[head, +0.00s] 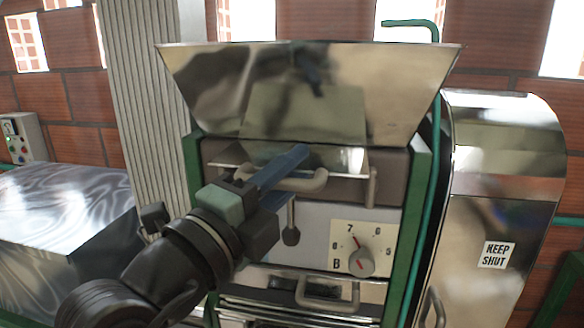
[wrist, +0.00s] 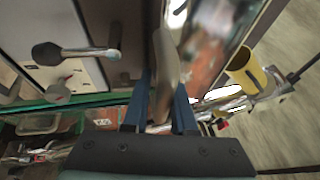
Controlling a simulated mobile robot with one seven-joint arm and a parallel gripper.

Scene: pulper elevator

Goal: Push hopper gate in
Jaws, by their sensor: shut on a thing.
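The hopper gate (head: 343,161) is a shiny flat plate under the flared steel hopper (head: 390,85), in the head view. It sticks out a little at the front, and a pale bar handle (head: 316,182) is on its front. My gripper (head: 287,178) comes from the lower left and is shut on this handle, one blue finger above and one below in the head view. In the wrist view the handle (wrist: 167,65) runs between the blue fingers of my gripper (wrist: 165,100). The fingers hide part of the handle, and how far the gate is out is hard to tell.
A dark-knobbed lever (head: 291,236) hangs just below the gripper, with a dial (head: 361,261) to its right. A drawer-like handle (head: 328,303) is lower down. A steel housing marked "KEEP SHUT" (head: 495,255) stands right, and a steel box (head: 60,215) left. The wrist view shows a yellow cylinder (wrist: 243,68).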

